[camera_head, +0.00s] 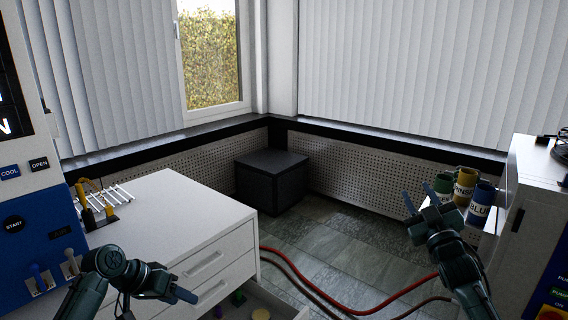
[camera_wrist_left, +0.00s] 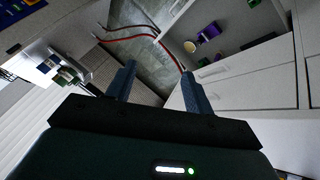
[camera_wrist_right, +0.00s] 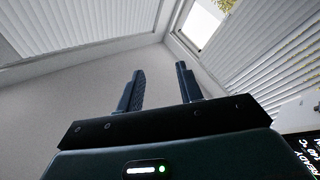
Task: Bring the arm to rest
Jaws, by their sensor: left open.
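My left gripper (camera_head: 182,293) is low in the head view, in front of the white drawer cabinet (camera_head: 165,215). In the left wrist view its two fingers (camera_wrist_left: 160,88) stand apart with nothing between them. My right gripper (camera_head: 420,200) is raised at the right of the head view, its fingers pointing up and away, left of the coloured cups. In the right wrist view its fingers (camera_wrist_right: 160,86) stand apart and empty, with bare wall and blinds behind them.
An open lower drawer (camera_head: 285,302) holds small coloured items. Red hoses (camera_head: 375,305) lie on the tiled floor. Green, yellow and blue cups (camera_head: 482,200) stand at the right beside a grey machine (camera_head: 535,185). A blue press (camera_head: 35,240) stands at the left. A dark box (camera_head: 272,180) sits in the corner.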

